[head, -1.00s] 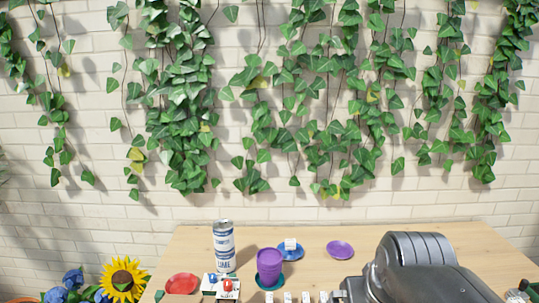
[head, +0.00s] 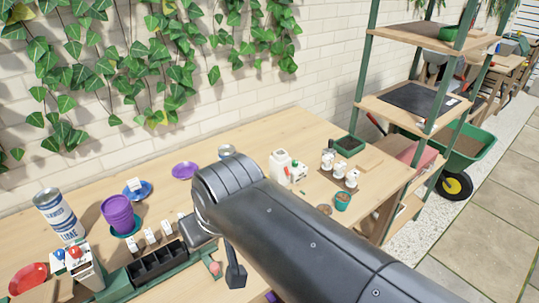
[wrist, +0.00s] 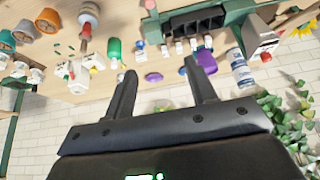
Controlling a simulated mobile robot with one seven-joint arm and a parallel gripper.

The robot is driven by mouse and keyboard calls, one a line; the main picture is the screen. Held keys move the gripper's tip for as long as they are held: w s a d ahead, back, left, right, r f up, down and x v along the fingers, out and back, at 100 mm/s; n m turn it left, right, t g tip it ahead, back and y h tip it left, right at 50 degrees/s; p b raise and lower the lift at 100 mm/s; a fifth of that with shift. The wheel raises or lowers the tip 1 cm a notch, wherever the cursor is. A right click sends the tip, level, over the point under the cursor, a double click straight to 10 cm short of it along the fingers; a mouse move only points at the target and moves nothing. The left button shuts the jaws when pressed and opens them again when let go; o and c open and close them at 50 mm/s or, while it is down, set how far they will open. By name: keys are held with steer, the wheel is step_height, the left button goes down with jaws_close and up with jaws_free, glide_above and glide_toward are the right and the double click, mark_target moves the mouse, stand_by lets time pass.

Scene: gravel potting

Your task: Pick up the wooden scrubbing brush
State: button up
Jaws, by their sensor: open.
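I cannot surely make out the wooden scrubbing brush in either view. A flat tan wooden piece (head: 369,160) lies on the table at the back right in the head view; it is too small to tell whether it is the brush. My gripper is open and empty in the wrist view (wrist: 161,78), its two dark fingers apart above the table. In the head view, my arm hides the middle of the table and most of the gripper; a dark finger part hangs by the front edge.
A shelf rack (head: 400,105) stands right. The back strip has bare room.

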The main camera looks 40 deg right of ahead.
steer(key=shift+c, duration=0.3)
steer(key=w+d+f+n+g+h, duration=0.2)
steer(key=w+d+n+h, duration=0.1)
steer(key=w+d, duration=0.7)
steer(key=w+d+f+n+g+h, duration=0.1)
steer(key=w+d+n+g+h, duration=0.2)
steer(key=w+d, duration=0.65)
steer(key=w+d+f+n+h, duration=0.2)
steer(key=w+d+f+n, duration=0.2)
steer(key=w+d+f, duration=0.2)
steer(key=w+d+f+n+h, duration=0.3)
steer(key=w+d+f, duration=0.3)
steer(key=d, duration=0.3)
steer(key=w+d+f+n+h, duration=0.2)
steer(key=w+d+f+n, duration=0.3)
steer(key=w+d+f, duration=0.2)
steer(key=shift+w+d+f+g, duration=0.1)
steer(key=shift+d+f+g, duration=0.2)
steer(key=shift+d+f, duration=0.25)
steer(key=shift+h, duration=0.3)
steer(key=x, duration=0.5)
steer(key=shift+f, duration=0.25)
steer(key=shift+a, duration=0.1)
steer(key=shift+c, duration=0.5)
